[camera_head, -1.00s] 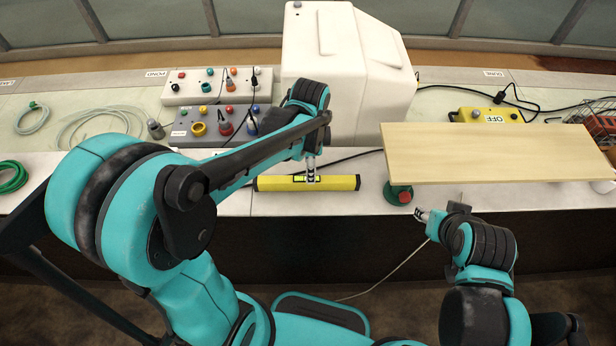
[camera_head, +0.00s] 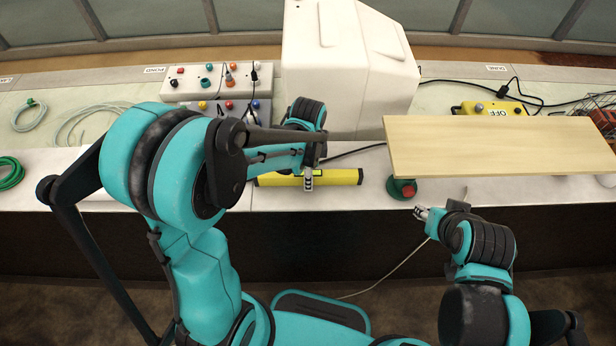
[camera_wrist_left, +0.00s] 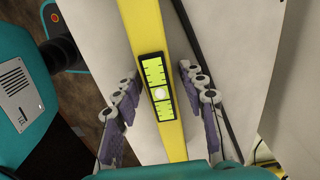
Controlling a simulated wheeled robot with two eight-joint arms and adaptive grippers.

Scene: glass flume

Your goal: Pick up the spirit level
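The yellow spirit level (camera_head: 338,177) lies lengthwise on the white ledge, near its front edge, in the head view. In the left wrist view the level (camera_wrist_left: 146,40) runs down the picture, with its green vial window facing up. My left gripper (camera_head: 308,184) is over the middle of the level. In the wrist view my left gripper (camera_wrist_left: 160,98) is open, one finger on each side of the level, with gaps between fingers and level. My right gripper (camera_head: 421,213) hangs empty in front of the ledge, below the wooden board; its opening is too small to judge.
A pale wooden board (camera_head: 490,146) lies to the right, above a green piece with a red knob (camera_head: 407,190). A big white tank (camera_head: 345,70) stands behind the level. Button boxes (camera_head: 212,82) and hoses (camera_head: 85,122) are at the left. A black cable (camera_head: 352,152) runs behind the level.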

